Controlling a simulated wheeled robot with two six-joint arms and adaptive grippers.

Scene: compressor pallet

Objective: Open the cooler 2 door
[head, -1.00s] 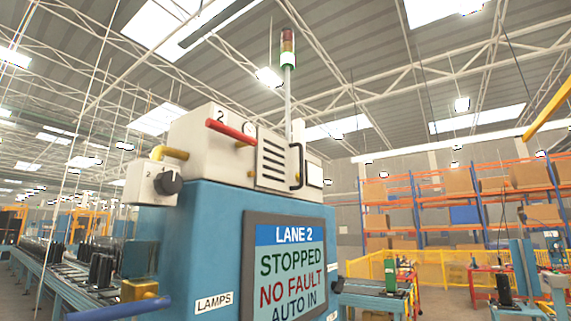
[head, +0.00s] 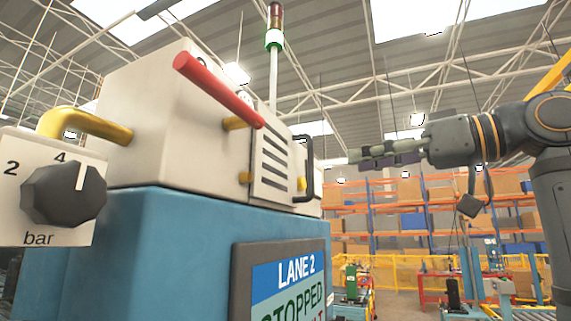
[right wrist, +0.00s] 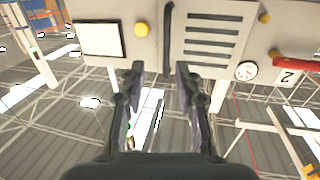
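The cooler 2 cabinet (head: 170,120) is a cream box on a blue base. Its louvred door (head: 270,165) looks closed, with a black bar handle (head: 308,168) on the right edge. My right gripper (head: 352,155) comes in from the right, apart from the handle. In the right wrist view, the picture is upside down; the fingers (right wrist: 160,70) are spread, with the handle (right wrist: 167,45) beyond the gap between them and the louvred door (right wrist: 212,35) beside it. Nothing is held. My left gripper is not in view.
A red lever (head: 215,88) sticks out across the cabinet front, left of the handle. A yellow pipe (head: 85,124) and a pressure knob box (head: 65,192) are at the left. A lane 2 screen (head: 288,290) is below. Open air lies right of the cabinet.

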